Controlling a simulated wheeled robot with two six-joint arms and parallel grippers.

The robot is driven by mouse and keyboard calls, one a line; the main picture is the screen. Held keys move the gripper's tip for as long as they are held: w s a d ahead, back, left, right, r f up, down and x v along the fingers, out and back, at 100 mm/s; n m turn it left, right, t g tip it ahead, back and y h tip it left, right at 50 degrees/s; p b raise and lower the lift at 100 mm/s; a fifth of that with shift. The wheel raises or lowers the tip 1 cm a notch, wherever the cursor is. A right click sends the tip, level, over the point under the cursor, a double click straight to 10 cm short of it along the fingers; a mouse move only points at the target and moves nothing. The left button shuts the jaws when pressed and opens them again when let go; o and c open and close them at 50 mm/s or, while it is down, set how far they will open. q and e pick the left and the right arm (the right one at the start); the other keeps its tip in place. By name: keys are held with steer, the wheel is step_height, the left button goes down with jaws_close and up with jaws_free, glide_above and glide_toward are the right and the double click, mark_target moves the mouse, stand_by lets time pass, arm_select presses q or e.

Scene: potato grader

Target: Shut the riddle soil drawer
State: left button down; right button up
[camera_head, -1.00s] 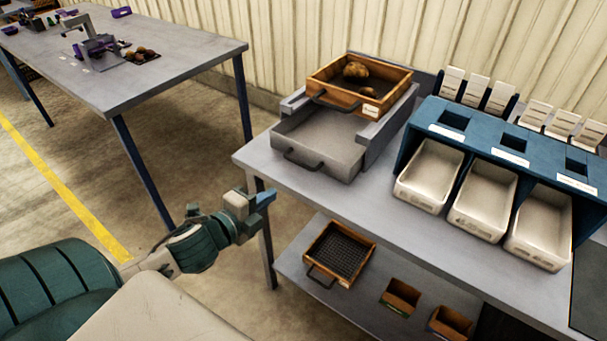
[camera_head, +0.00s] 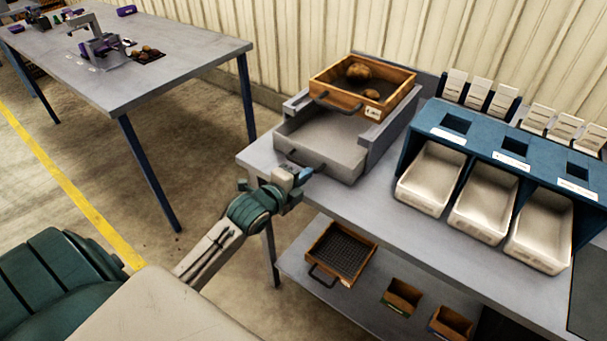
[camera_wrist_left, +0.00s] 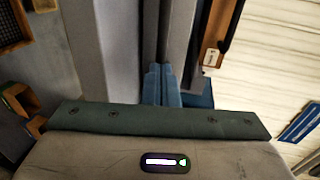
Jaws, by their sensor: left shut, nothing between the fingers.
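The grey soil drawer (camera_head: 332,138) stands pulled out toward me at the front of the riddle stand on the table. Its dark bar handle (camera_head: 302,160) is on its front wall. The wooden riddle tray (camera_head: 352,101) sits above it with potatoes inside. My left gripper (camera_head: 305,173) is shut and empty, right at the drawer's front by the handle; I cannot tell whether it touches. In the left wrist view its blue fingertips (camera_wrist_left: 161,82) are together, close to a dark bar and grey surfaces. My right gripper is not in view.
A blue rack with white bins (camera_head: 429,177) stands to the right on the same table (camera_head: 385,225). The lower shelf holds a wooden mesh sieve (camera_head: 340,254) and small wooden boxes (camera_head: 402,297). Another table (camera_head: 150,77) stands at the back left, with open floor between.

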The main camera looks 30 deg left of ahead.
mark_target(320, 162)
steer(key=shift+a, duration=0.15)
arm_select(q)
steer(key=shift+w+f, duration=0.1)
steer(key=shift+w, duration=0.2)
steer(key=x, duration=0.1)
steer(key=b+x, duration=0.1)
steer(key=x, duration=0.1)
steer(key=shift+w+r, duration=0.1)
steer(key=shift+r, duration=0.2)
steer(key=shift+w, duration=0.4)
steer(key=shift+s+r, duration=0.1)
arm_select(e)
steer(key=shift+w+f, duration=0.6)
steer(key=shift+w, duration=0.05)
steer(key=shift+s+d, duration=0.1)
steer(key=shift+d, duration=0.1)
